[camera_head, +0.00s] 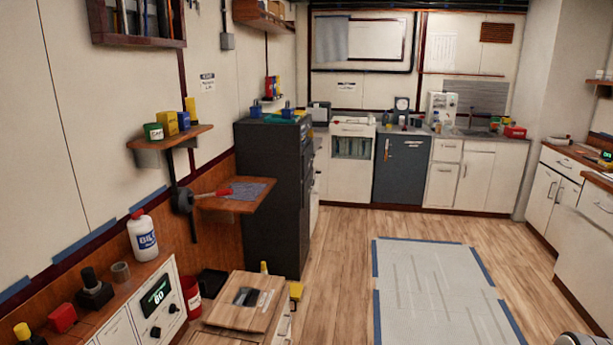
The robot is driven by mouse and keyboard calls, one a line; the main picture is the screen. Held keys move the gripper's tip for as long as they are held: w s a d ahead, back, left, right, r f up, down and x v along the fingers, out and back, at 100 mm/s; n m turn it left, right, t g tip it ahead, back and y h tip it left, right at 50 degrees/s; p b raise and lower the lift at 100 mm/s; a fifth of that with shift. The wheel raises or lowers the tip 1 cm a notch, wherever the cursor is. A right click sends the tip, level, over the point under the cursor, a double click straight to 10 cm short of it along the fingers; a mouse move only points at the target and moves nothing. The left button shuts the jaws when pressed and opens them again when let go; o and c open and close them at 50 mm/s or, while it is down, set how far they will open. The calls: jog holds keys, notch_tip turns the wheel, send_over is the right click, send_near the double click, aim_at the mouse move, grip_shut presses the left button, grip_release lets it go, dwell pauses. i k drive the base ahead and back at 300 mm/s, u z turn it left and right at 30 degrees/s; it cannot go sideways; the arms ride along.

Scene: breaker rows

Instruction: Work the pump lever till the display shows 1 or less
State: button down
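A lever with a red handle (215,192) sticks out to the right from a dark round hub (184,200) on the left wall. It lies close to level, tilted slightly up to the right. A dark pipe runs along the wall above and below the hub. A black display (157,293) with green digits sits on the white console at the lower left; it seems to read 80, though the first digit is small and could be a 6. A black stick-like control (93,290) stands on the console top.
A wooden shelf (255,196) is beside the lever, with a dark cabinet (275,175) behind. A white bottle (142,236) stands on the console. A wooden box (225,318) and red bucket (191,297) are on the floor. The floor mat area (435,275) is clear.

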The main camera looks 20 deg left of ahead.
aim_at(220, 193)
jog(key=z, duration=0.05)
jog(key=i, duration=2.85)
jog(key=u, duration=2.9)
jog(key=i, duration=1)
jog(key=z, duration=0.05)
